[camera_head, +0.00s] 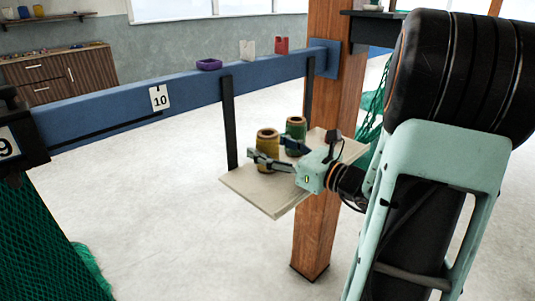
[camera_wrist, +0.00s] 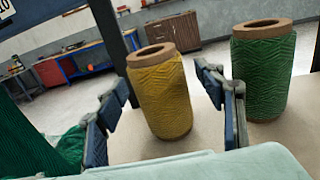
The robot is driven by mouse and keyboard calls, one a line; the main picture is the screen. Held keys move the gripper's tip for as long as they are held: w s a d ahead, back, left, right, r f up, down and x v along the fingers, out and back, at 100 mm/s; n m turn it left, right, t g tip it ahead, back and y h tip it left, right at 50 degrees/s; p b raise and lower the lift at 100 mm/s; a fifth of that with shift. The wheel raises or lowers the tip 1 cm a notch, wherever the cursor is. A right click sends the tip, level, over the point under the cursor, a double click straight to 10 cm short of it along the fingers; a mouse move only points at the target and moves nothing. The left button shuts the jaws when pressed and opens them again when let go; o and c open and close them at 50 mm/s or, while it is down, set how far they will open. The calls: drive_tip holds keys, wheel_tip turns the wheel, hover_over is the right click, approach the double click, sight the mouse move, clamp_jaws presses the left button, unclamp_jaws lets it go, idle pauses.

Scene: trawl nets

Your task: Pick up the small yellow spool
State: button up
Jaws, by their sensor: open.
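The yellow spool (camera_head: 268,150) stands upright on a pale hanging shelf (camera_head: 266,196), near its left part. In the wrist view the yellow spool (camera_wrist: 160,95) has a brown rim and hollow top and leans in the tilted picture. My gripper (camera_head: 268,160) is open at the spool, with one finger on each side. In the wrist view the two fingers of my gripper (camera_wrist: 168,88) flank the spool, with a visible gap on the right side. Whether the left finger touches it I cannot tell. The spool's lower front is partly hidden by my gripper in the head view.
A green spool (camera_head: 295,132) stands close beside the yellow one; it is just right of my right finger in the wrist view (camera_wrist: 262,75). Black straps (camera_head: 228,125) hold the shelf under a blue beam (camera_head: 200,88). A wooden post (camera_head: 328,150) stands behind the shelf.

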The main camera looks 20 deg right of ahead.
drive_tip(key=shift+w+a, duration=0.1)
drive_tip(key=shift+w, duration=0.2)
drive_tip(key=c, duration=1.4)
drive_tip(key=shift+o, duration=0.2)
drive_tip(key=shift+r, duration=0.1)
